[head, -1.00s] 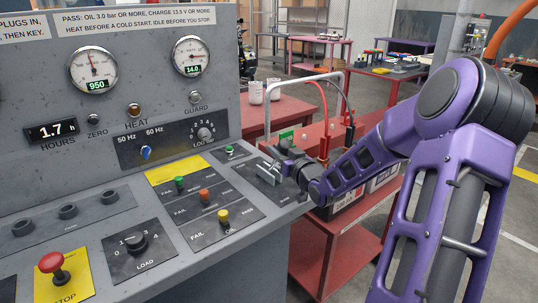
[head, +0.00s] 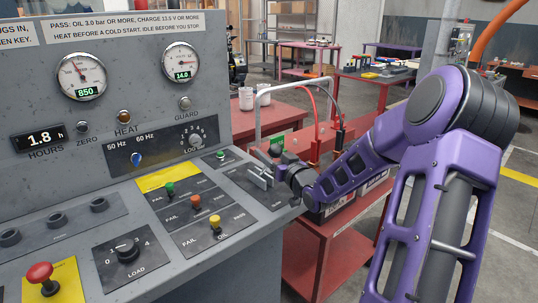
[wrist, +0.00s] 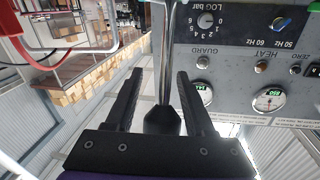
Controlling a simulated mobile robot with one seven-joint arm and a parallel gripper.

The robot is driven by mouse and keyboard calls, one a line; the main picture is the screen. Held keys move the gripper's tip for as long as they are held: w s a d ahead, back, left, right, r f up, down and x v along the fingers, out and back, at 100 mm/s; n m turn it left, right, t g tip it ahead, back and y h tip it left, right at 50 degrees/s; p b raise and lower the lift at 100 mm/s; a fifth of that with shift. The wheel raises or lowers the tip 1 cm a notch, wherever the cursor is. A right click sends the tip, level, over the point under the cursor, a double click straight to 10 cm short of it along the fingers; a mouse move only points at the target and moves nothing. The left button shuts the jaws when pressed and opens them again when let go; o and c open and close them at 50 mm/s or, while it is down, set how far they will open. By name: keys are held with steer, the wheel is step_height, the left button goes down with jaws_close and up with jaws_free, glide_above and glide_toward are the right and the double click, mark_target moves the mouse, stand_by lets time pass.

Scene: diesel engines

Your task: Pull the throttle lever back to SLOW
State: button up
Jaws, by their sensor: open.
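The throttle lever is in the wrist view, where a metal stem (wrist: 163,55) ends in a black knob (wrist: 162,121) between my fingers. My gripper (wrist: 158,85) is open, with one black finger on each side of the lever. A gap shows on both sides of the knob. In the head view my gripper (head: 280,174) is at the right end of the console top, over a dark plate (head: 240,172). It largely hides the lever there, and any SLOW marking cannot be read. The speed dial (head: 80,76) reads 850.
The grey console (head: 100,120) carries dials, knobs and a red STOP button (head: 39,273). A green switch (head: 220,155) stands left of my gripper. A red cart (head: 330,235) with a metal hoop (head: 257,120) and cables stands close on the right.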

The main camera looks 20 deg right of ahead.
steer(key=shift+s, duration=0.1)
steer(key=s+d+p, duration=0.1)
steer(key=s+d, duration=0.1)
steer(key=s, duration=1.5)
steer(key=shift+p, duration=0.35)
steer(key=shift+s, duration=0.1)
